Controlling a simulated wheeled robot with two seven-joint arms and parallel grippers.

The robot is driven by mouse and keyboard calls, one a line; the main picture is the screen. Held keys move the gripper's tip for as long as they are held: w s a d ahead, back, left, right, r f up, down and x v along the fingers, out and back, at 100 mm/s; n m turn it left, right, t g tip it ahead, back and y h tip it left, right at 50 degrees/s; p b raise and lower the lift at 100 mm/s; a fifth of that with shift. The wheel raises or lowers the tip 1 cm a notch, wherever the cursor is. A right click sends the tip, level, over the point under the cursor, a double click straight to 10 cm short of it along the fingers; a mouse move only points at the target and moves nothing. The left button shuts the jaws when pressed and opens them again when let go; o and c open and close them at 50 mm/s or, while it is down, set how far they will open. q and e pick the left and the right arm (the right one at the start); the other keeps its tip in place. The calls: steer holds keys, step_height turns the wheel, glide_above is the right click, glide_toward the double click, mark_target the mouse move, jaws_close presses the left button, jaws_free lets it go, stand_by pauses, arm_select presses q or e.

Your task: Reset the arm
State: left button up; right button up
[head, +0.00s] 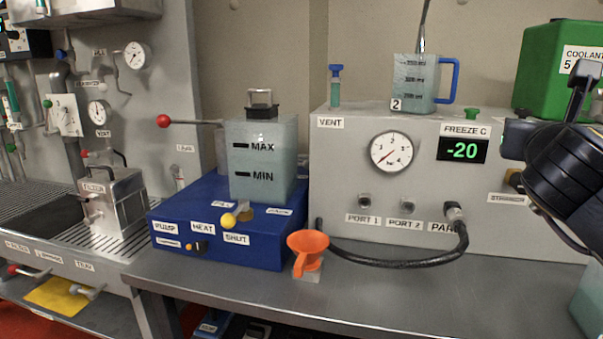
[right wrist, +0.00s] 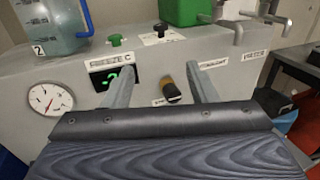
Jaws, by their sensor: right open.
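My right arm (head: 572,165), dark and black, comes in from the right edge of the head view, in front of the right end of the grey console. In the right wrist view my right gripper (right wrist: 164,80) is open, with its two grey fingers spread and nothing held between them. Behind the fingers, a black and orange knob (right wrist: 170,90) sits on the console front. The left finger partly covers the green FREEZE C display (right wrist: 105,78). My left gripper and arm are not in view.
The grey console (head: 335,180) carries a gauge (head: 393,152), ports and a black hose (head: 400,264). A jug (head: 415,82) and green coolant can (head: 550,75) stand on top. Left are a blue pump unit (head: 190,225) and orange funnel (head: 308,245). The front bench (head: 420,300) is mostly clear.

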steer(key=a+f+n+t+y, duration=0.45)
steer(key=a+n+y, duration=0.4)
steer(key=n, duration=0.95)
steer(key=s+a+f+n+g+y, duration=0.2)
steer(key=a+f+n+y, duration=0.15)
steer(key=f+n, duration=0.3)
steer(key=s+a+f+n+g+y, duration=0.25)
steer(key=a+f+n, duration=0.2)
steer(key=f, duration=0.25)
steer(key=s+f+n+g, duration=0.55)
steer(key=s+f, duration=0.25)
steer(key=f, duration=0.3)
steer(key=s+f+n+g, duration=0.4)
steer(key=s+f+n, duration=0.35)
steer(key=f, duration=0.45)
step_height(320, 180, up, 18)
steer(key=p, duration=1.7)
steer(key=shift+s+a+f+m, duration=0.2)
steer(key=shift+a+f+m, duration=0.05)
steer(key=shift+a+m, duration=0.15)
